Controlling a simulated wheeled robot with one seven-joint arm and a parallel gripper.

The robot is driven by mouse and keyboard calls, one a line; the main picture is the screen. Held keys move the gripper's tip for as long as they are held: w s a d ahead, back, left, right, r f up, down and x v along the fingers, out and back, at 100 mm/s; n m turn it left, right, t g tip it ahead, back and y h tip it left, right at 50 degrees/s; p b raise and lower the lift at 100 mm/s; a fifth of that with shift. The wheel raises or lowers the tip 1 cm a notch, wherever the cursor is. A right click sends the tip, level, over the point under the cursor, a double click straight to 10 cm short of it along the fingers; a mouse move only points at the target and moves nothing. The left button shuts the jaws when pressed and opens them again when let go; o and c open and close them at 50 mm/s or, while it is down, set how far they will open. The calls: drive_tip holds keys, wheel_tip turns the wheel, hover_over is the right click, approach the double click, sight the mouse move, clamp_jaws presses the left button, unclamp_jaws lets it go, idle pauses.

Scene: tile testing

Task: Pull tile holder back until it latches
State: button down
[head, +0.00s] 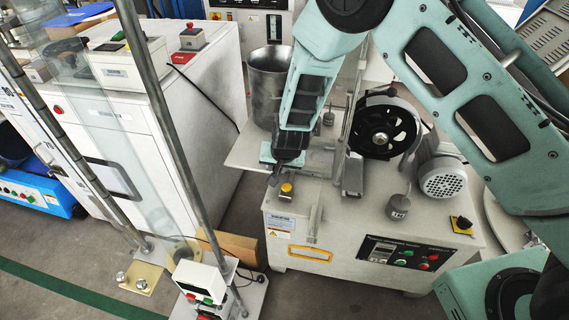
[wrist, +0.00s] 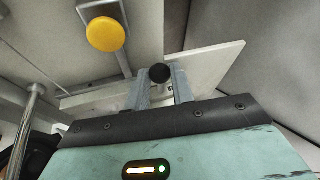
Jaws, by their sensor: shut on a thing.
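My gripper (head: 274,176) reaches down to the left part of the abrasion-type test machine (head: 325,215). In the wrist view my gripper (wrist: 160,86) has its two grey fingers shut on a black round knob (wrist: 159,73). A flat pale plate (wrist: 218,62), which looks like the tile holder, lies just behind the knob. In the head view the pale plate (head: 245,155) sticks out past the machine's left edge, partly hidden by my arm. A yellow knob (head: 286,188) stands close to my fingers; it also shows in the wrist view (wrist: 105,34). I cannot tell whether the holder is latched.
A black wheel (head: 383,127), a motor (head: 442,178) and a hanging weight (head: 398,207) stand right of my gripper. A metal pot (head: 266,88) is behind it. Upright metal poles (head: 170,120) and a clear tube stand at the left. The control panel (head: 408,252) faces front.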

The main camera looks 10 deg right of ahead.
drive_tip(key=c, duration=1.2)
unclamp_jaws()
drive_tip(key=p+v, duration=0.4)
drive_tip(key=v, duration=1.3)
drive_tip(key=shift+r, duration=0.2)
drive_tip(key=shift+s, duration=0.1)
